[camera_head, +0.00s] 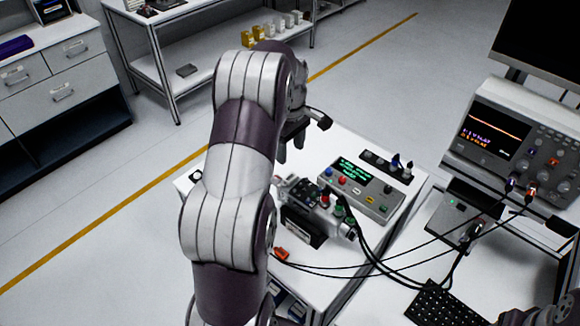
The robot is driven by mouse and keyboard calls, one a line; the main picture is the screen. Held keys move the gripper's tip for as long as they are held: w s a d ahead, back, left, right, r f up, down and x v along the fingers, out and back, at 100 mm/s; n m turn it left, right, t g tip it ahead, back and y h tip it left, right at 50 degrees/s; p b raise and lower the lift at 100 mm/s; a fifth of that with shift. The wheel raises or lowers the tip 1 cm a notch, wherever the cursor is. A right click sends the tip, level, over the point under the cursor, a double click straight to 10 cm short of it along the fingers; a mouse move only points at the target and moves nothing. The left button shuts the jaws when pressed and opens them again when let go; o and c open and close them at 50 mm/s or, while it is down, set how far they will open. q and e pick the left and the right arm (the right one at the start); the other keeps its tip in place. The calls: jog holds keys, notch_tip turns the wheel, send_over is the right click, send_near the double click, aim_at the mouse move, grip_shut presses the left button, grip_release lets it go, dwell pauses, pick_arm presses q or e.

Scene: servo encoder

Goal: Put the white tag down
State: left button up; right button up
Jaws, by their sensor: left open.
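My left gripper (291,150) hangs over the back part of the white worktable (323,146), fingers pointing down and apart, with nothing visible between them. A small white piece with a dark edge (196,176) lies at the table's left corner, left of my arm; it may be the white tag, but it is too small to be sure. The servo unit (318,208) with cables sits in front of the gripper, partly behind my arm. My right gripper is not clearly visible.
A grey control box (362,190) with a green-text screen stands right of the servo unit. Black cables run to an oscilloscope (517,137) at the right. An orange piece (281,254) lies near my arm.

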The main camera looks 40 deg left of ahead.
pick_arm(q)
jog(key=s+d+r+m+p, duration=0.1)
jog(key=s+d+m, duration=0.35)
jog(key=d, duration=0.25)
jog(key=s+d+r+m, duration=0.2)
jog(key=s+d+m, duration=0.1)
jog(key=d+m, duration=0.35)
jog(key=s+d+f+m+t+b, duration=0.1)
jog(key=s+d+f+m+b, duration=0.2)
jog(key=s+d+m, duration=0.3)
jog(key=s+d+f, duration=0.1)
jog(key=s, duration=0.1)
jog(key=shift+s+f, duration=0.2)
jog(key=shift+s, duration=0.2)
pick_arm(e)
jog(key=shift+f, duration=0.55)
pick_arm(q)
jog(key=shift+a, duration=0.1)
pick_arm(e)
jog(key=shift+w+a, duration=0.1)
